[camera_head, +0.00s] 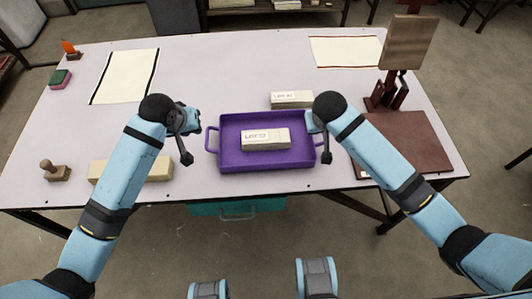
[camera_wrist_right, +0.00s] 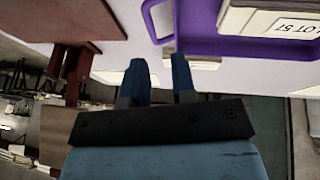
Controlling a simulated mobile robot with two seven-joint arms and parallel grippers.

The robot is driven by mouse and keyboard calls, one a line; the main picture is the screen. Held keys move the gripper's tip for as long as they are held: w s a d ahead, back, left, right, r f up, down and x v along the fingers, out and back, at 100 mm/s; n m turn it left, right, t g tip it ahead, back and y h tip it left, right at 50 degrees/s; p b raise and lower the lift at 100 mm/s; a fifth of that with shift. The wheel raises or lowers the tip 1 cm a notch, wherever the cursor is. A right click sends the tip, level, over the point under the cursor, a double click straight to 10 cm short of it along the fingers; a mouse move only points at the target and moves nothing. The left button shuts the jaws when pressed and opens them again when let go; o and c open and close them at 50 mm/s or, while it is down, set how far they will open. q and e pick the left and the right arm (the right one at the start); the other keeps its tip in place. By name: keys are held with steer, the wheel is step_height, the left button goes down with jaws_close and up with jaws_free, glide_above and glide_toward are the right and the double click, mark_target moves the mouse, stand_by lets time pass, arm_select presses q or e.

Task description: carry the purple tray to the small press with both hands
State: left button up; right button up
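The purple tray (camera_head: 228,160) sits flat on the table, with a loop handle at each short side. A pale labelled block (camera_head: 266,139) lies inside it; part of the block shows in the right wrist view (camera_wrist_right: 285,25). My left gripper (camera_head: 194,118) is just left of the tray's left handle, apart from it; its fingers are too small to read. My right gripper (camera_wrist_right: 161,65) has its fingers apart with nothing between them, close to the tray's right handle (camera_wrist_right: 157,22). What looks like the small press (camera_head: 388,93), dark red with a wooden panel above, stands at the right.
A dark red board (camera_head: 404,143) lies at the table's right, below the press. Another pale block (camera_head: 291,99) sits just behind the tray. Cloths (camera_head: 126,76) (camera_head: 345,51) lie at the back. A long pale block (camera_head: 158,169) and a wooden stamp (camera_head: 55,171) are at left.

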mark_target(207, 136)
arm_select(q)
steer(key=shift+w+r, duration=0.2)
steer(key=shift+r, duration=0.15)
arm_select(e)
steer(key=shift+d+r+h, duration=0.3)
steer(key=shift+d+r, duration=0.05)
steer(key=shift+d, duration=0.1)
steer(key=shift+w, duration=0.1)
